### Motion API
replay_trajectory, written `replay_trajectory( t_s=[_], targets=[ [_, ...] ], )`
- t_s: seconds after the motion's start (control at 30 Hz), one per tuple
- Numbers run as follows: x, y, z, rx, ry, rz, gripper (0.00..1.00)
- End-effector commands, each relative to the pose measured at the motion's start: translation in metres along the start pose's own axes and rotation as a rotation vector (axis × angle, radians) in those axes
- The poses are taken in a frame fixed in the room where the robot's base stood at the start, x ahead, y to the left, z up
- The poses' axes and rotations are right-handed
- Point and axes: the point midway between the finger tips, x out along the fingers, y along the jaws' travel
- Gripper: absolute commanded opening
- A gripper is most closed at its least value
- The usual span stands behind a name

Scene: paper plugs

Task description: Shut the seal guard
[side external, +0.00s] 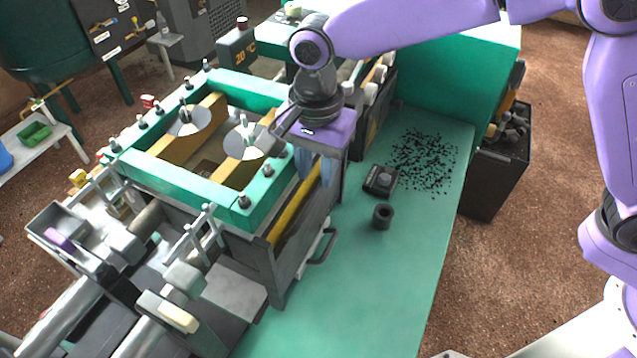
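A dark side panel with a grey bar handle (324,246) is on the right face of the green-framed machine (180,184). It looks like the seal guard, but I cannot tell for certain, nor how far open it stands. A yellow strip (290,218) shows along the machine's side above it. My gripper (316,180) points down beside the machine's right edge, above and behind the handle. Its two bluish fingers are apart, with nothing seen between them. My purple gripper body hides part of the machine's far right corner.
A green bench top (350,310) runs along the right, mostly clear at the front. On it are a black ring (382,217), a small dark box (381,181) and scattered black bits (424,162). A dark bin (498,165) stands right. Metal studs (244,201) rise from the green frame.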

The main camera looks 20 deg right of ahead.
Motion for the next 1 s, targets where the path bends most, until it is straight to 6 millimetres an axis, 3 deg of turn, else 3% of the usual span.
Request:
replay_trajectory(
  t_s=[0.57, 1.0],
  targets=[
    [0.009, 0.0, 0.0, 0.0, 0.0, 0.0, 0.3],
    [0.027, 0.0, 0.0, 0.0, 0.0, 0.0, 0.3]
  ],
)
